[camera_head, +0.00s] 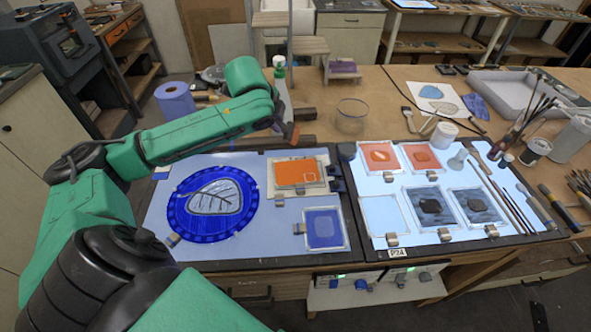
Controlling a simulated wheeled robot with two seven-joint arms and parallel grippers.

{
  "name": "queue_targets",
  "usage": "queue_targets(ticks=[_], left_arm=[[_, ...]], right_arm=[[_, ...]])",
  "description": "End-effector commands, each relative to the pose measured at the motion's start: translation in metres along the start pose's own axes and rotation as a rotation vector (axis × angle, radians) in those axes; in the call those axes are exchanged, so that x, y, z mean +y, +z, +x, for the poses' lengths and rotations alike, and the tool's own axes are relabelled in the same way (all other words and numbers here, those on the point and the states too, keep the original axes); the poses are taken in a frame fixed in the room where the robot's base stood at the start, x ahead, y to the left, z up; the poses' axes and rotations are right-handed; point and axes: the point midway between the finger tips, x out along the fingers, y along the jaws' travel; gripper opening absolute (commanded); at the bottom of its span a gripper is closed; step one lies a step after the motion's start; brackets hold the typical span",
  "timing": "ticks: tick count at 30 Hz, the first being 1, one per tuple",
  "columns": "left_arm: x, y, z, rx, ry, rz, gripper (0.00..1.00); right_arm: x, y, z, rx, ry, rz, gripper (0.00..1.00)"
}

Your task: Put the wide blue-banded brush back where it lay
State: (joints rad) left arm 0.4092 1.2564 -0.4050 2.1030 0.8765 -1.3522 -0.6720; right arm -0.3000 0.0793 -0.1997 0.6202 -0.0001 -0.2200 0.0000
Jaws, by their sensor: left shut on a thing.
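My left arm reaches in from the left over the light panel. Its gripper (285,122) is above the back edge of the left panel, mostly hidden by its own wrist. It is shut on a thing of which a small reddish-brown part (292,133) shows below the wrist. This fits the wide brush, but no blue band can be made out. My right gripper is not in view.
The right panel (380,240) holds framed samples and thin brushes (500,192).

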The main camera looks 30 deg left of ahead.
Motion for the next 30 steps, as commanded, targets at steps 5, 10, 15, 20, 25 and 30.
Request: queue_targets(ticks=[5, 10, 15, 20, 25, 30], left_arm=[[-0.016, -0.001, -0.023, 0.002, -0.004, -0.001, 0.00], [-0.031, -0.001, -0.044, 0.003, -0.004, -0.002, 0.00], [-0.040, -0.001, -0.058, 0.002, -0.001, -0.001, 0.00], [-0.039, 0.000, -0.059, 0.000, 0.002, -0.001, 0.00], [-0.036, 0.001, -0.054, 0.040, -0.003, -0.059, 0.00], [-0.033, 0.001, -0.049, 0.186, -0.015, -0.257, 0.00]], right_arm=[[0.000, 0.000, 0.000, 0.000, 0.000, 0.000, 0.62], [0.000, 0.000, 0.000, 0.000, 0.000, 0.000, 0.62], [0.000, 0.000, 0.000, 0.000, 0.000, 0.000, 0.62], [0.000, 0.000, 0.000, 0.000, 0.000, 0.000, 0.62], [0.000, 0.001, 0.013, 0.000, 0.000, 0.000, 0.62], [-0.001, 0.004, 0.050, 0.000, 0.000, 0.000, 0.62]])
